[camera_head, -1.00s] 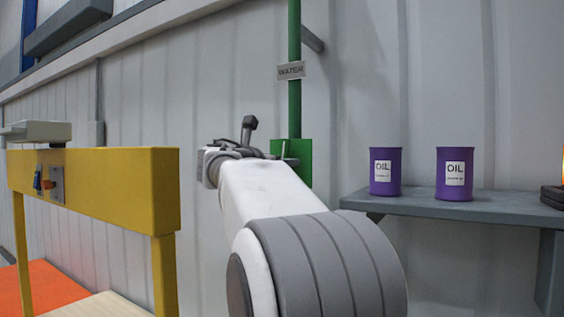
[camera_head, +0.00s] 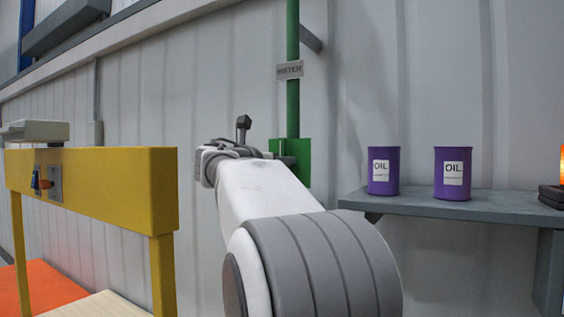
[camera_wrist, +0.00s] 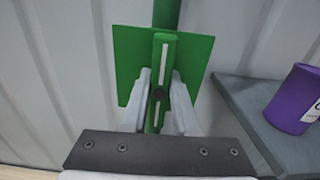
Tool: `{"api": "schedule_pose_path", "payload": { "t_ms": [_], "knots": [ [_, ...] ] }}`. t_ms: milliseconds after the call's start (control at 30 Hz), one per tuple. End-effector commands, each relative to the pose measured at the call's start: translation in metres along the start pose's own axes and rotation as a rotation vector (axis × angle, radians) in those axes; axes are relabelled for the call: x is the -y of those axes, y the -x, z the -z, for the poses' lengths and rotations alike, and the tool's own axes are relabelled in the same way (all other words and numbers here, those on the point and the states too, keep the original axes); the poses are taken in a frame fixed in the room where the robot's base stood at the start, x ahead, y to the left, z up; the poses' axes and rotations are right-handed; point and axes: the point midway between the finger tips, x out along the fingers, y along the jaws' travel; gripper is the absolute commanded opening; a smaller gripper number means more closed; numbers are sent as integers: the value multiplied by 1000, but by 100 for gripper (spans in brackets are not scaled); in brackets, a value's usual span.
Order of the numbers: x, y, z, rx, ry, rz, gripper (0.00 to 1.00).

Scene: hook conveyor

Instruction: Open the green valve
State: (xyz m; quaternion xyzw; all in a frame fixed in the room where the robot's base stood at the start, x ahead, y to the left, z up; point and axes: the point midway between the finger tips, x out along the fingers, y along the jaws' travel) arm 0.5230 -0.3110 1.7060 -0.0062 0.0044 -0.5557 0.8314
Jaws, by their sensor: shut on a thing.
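The green valve shows in the wrist view as an upright green lever (camera_wrist: 159,62) with pale strips and a dark centre, in front of a square green plate (camera_wrist: 130,58). My gripper (camera_wrist: 160,98) is shut on the lever, one grey finger on each side of it. In the head view the green plate (camera_head: 304,160) sits on a vertical green pipe (camera_head: 292,85) on the wall. There my arm hides the gripper's fingers and most of the valve.
A grey shelf (camera_head: 450,203) with two purple oil cans (camera_head: 383,171) (camera_head: 453,173) is right of the valve. A yellow frame (camera_head: 95,186) stands at the left. A sign reading WATER (camera_head: 290,70) hangs on the pipe.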

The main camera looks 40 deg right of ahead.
Motion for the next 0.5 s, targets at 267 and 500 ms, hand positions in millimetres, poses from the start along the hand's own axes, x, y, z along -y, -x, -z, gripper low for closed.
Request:
{"api": "schedule_pose_path", "payload": {
  "t_ms": [267,500],
  "knots": [
    [0,0,0,0,1,0,57],
    [0,2,0,0,0,-1,57]
  ]
}}
